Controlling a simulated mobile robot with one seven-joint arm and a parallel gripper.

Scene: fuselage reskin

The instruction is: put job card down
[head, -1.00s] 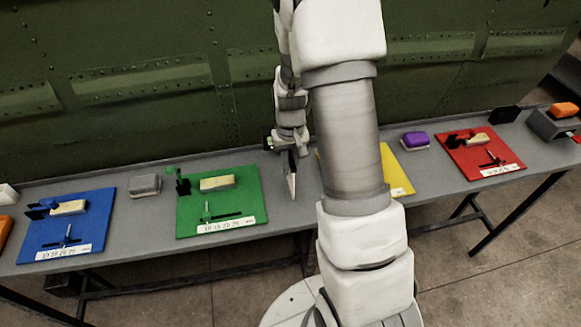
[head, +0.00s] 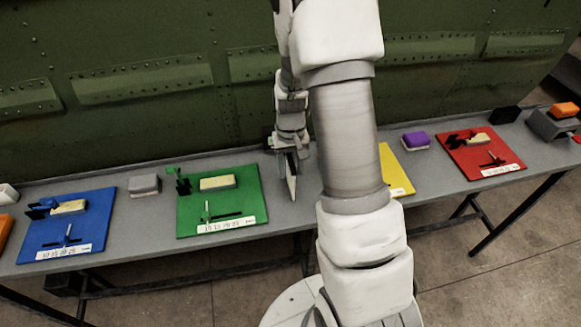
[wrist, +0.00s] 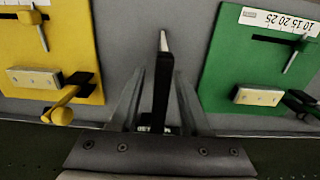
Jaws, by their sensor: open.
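I cannot tell whether the card's lower edge rests on the bench.
The green board (head: 248,195) lies left of my gripper and the yellow board (head: 395,172) right, partly hidden by my arm. The blue board (head: 90,215) and red board (head: 505,160) are farther along the bench (head: 150,235). The green fuselage wall (head: 150,120) rises behind.

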